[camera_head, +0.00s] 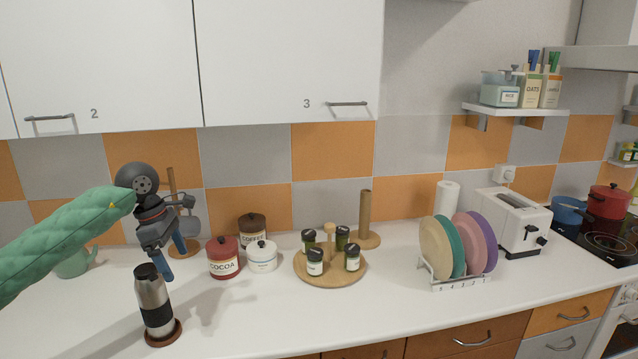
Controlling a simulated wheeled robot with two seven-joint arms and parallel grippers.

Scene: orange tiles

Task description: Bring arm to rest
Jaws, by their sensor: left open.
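My left arm, in a green padded sleeve, comes in from the left in the head view. My left gripper (174,270) is open, its blue fingers pointing down, with nothing seen between them. It appears above the white counter (250,315), up and to the right of a steel flask with a black band (154,303). The flask stands upright on a round brown coaster (164,334). I cannot tell the exact gap between the fingers and the flask. My right arm and gripper are not in view.
Canisters, including a red cocoa canister (223,258), stand behind to the right. A round wooden spice tray (329,281), a plate rack (458,284) and a white toaster (518,222) stand further right. White cupboards (290,60) hang above. The counter's front middle is clear.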

